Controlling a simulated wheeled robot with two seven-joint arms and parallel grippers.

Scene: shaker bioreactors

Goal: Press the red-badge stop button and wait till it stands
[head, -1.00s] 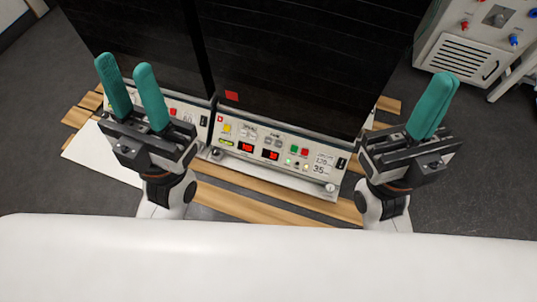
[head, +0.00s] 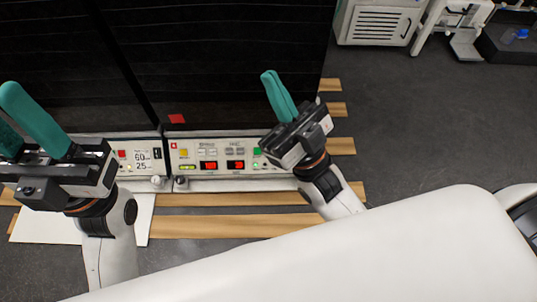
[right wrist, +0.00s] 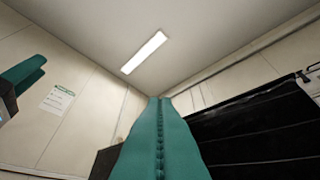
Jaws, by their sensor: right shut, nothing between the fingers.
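The stop button beside the green one is hidden behind my right gripper (head: 268,76). That gripper is shut and empty, fingers pointing up, in front of the panel's right part; contact cannot be told. Its closed teal fingers fill the middle of the right wrist view (right wrist: 160,103). My left gripper (head: 6,108) is open and empty at the left edge, in front of the neighbouring shaker.
The neighbouring shaker's panel (head: 142,158) stands close on the left. Wooden slats (head: 215,226) and a white sheet (head: 140,218) lie on the floor in front. A white cabinet (head: 378,22) stands at the back right. The dark floor (head: 430,120) at right is clear.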

